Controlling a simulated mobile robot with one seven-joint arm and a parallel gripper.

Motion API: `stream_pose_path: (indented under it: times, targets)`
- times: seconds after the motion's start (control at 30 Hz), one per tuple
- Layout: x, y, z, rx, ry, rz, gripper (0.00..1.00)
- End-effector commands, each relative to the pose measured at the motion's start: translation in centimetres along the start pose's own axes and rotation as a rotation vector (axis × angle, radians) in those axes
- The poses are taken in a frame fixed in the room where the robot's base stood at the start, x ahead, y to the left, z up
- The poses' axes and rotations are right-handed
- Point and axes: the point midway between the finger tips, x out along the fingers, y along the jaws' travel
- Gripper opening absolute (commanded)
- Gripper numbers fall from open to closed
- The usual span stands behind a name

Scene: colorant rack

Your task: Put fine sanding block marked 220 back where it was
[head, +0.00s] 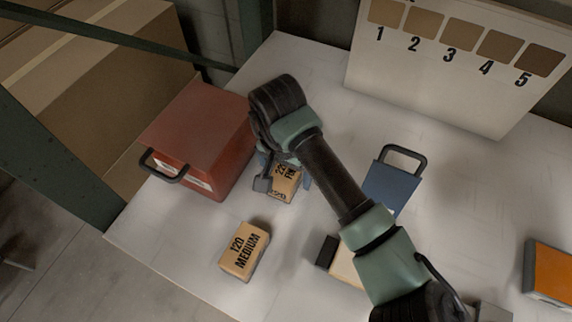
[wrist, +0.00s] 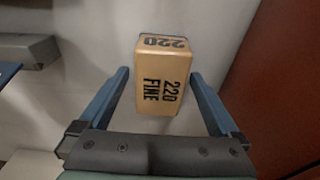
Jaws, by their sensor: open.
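The fine sanding block marked 220 (head: 284,184) is a tan block with dark lettering, resting on the white table beside the red box. It also shows in the wrist view (wrist: 163,78), with "220 FINE" readable. My gripper (wrist: 160,92) is open, its two blue fingers on either side of the block with gaps showing. In the head view my gripper (head: 282,172) is over the block and partly covers it. A second tan block marked 120 MEDIUM (head: 244,251) lies nearer the front edge.
The red box (head: 205,130) with a black handle stands close left of my gripper. A blue object with a dark handle (head: 386,184) is at right. A numbered sample board (head: 455,60) stands at the back. An orange item (head: 550,272) is at far right.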

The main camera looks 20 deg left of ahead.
Motion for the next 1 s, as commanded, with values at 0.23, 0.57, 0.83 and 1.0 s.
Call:
stream_pose_path:
  times: [0.23, 0.57, 0.83, 1.0]
  targets:
    - [-3.2, 0.1, -0.2, -0.003, 0.007, 0.002, 0.98]
    - [-9.9, 0.0, -0.1, -0.002, 0.004, 0.002, 0.98]
    - [-12.2, 0.0, -0.1, 0.000, 0.001, 0.001, 0.98]
    - [-12.3, 0.0, 0.0, 0.000, -0.001, 0.000, 0.98]
